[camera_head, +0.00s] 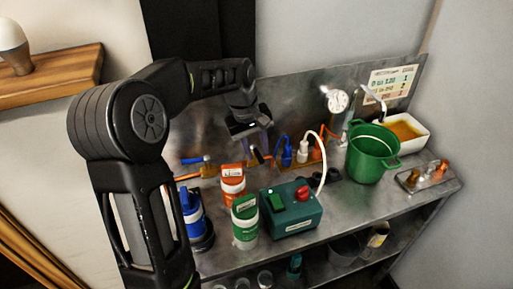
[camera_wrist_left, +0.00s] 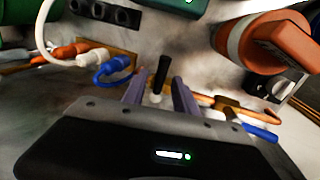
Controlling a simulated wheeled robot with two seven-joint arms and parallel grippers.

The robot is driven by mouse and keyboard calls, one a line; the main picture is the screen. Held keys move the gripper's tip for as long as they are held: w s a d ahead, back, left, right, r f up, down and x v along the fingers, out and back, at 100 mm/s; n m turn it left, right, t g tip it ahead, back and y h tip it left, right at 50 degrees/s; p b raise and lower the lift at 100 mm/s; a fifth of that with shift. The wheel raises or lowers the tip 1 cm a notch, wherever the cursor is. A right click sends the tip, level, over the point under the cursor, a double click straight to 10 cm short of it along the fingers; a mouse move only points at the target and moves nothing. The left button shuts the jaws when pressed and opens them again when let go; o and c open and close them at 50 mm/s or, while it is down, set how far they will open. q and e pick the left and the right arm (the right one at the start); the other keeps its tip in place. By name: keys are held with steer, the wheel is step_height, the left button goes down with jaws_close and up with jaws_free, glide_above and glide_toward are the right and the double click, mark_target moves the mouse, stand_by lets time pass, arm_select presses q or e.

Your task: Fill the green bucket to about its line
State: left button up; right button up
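The green bucket (camera_head: 370,155) stands upright on the right part of the metal bench. Its open top faces up, but I cannot make out its line or a water level. My left gripper (camera_head: 260,150) is over the pipework at the back of the bench, left of the bucket and apart from it. In the left wrist view its two purple fingers (camera_wrist_left: 159,92) are spread, with a black lever (camera_wrist_left: 161,74) on the pipework showing between them. I cannot tell whether they touch it. My right gripper is out of view.
A green box with a red knob (camera_head: 291,211), a green-white canister (camera_head: 245,222), an orange-white canister (camera_head: 233,184) and a blue bottle (camera_head: 195,215) stand in front. A gauge (camera_head: 338,101) stands at the back.

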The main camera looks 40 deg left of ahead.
arm_select(q)
steer(key=shift+f, duration=0.1)
steer(key=shift+c, duration=0.5)
jaws_close()
stand_by(0.9)
